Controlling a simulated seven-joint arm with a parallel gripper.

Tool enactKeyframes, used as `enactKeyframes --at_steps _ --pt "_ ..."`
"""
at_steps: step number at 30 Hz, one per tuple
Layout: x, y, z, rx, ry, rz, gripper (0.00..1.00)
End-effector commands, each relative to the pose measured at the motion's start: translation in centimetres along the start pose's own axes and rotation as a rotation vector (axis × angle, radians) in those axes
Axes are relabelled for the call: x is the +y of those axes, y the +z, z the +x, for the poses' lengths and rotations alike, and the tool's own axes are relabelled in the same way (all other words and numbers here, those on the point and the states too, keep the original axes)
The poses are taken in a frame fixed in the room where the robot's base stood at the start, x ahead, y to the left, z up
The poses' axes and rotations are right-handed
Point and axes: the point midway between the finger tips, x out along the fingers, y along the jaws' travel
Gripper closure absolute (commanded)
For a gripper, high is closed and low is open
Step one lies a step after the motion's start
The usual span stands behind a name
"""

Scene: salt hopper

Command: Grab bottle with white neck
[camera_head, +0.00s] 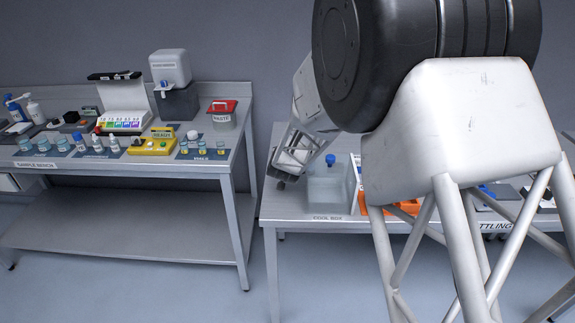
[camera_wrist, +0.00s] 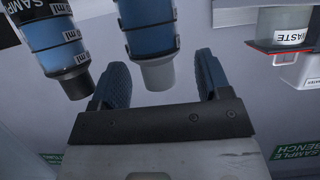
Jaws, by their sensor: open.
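In the wrist view, a blue bottle with a pale grey-white neck (camera_wrist: 158,73) points neck-down in the picture, between the two dark fingers of my gripper (camera_wrist: 162,62). The fingers are spread apart, with a gap visible on each side of the neck. A second blue bottle with a black neck (camera_wrist: 60,50) and a white SAMPLE label is to its left, outside the left finger. In the head view I cannot pick out either bottle for certain, and the arm's big dark joint covers much of the right side.
A container labelled WASTE (camera_wrist: 296,35) is at the right in the wrist view. In the head view, a sample bench (camera_head: 120,168) with several small bottles stands at left. A clear cool box (camera_head: 327,190) sits on the right table.

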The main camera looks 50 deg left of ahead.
Motion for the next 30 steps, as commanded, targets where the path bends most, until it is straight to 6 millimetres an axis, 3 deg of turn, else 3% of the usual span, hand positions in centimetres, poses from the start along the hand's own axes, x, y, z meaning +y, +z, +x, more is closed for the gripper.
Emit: enactKeyframes --at_steps 10,23,30 --pt "0.0 0.01 -0.02 0.0 0.0 0.0 0.31" --pt "0.0 0.01 -0.02 0.0 0.0 0.0 0.96" --pt "0.0 -0.05 -0.04 0.0 0.0 0.0 0.97"
